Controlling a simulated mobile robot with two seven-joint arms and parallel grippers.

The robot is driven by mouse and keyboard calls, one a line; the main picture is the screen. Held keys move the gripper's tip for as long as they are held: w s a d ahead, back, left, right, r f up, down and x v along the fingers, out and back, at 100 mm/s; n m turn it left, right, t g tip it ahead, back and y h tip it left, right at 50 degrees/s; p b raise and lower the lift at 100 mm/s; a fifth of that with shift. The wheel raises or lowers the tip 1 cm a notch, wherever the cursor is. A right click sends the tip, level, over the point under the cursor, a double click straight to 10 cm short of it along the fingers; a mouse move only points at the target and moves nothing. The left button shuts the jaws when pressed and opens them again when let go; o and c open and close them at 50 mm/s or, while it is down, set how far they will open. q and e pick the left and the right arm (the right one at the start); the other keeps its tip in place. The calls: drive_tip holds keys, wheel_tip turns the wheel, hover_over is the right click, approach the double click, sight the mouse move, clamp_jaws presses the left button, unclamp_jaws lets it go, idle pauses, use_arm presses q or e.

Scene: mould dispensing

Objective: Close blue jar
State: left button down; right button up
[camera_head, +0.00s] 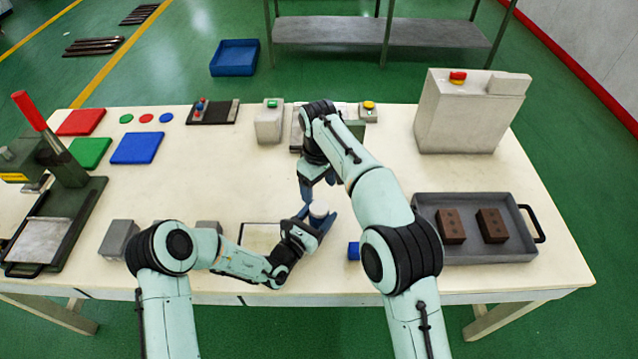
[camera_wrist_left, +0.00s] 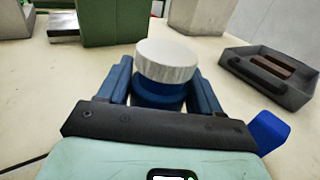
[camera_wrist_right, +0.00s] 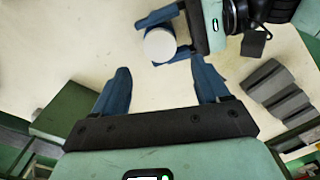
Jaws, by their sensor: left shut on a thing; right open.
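The blue jar has a blue body and a white round lid on top. In the left wrist view the jar (camera_wrist_left: 158,90) stands upright between the blue fingers of my left gripper (camera_wrist_left: 160,80), which is shut on its body. The lid (camera_wrist_left: 167,58) covers the top; I cannot tell whether it is tight. In the head view the lid (camera_head: 318,209) shows at the left gripper (camera_head: 318,218). My right gripper (camera_head: 318,186) is open and empty, just behind and above the jar. In the right wrist view the lid (camera_wrist_right: 160,45) lies just beyond the open fingers (camera_wrist_right: 158,72).
A grey tray (camera_head: 480,256) with two brown blocks stands at the right. A small blue block (camera_head: 353,251) lies near the front edge, beside my right arm. A large grey machine (camera_head: 470,110) stands at the back right. A press (camera_head: 55,200) and coloured plates occupy the left.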

sight(319, 207)
wheel_tip(319, 207, down, 8)
drive_tip(key=shift+r, duration=0.15)
idle(0.4)
drive_tip(key=c, duration=1.1)
drive_tip(key=o, duration=1.2)
drive_tip(key=shift+o, duration=0.2)
drive_tip(key=shift+r, duration=0.1)
wheel_tip(319, 207, up, 12)
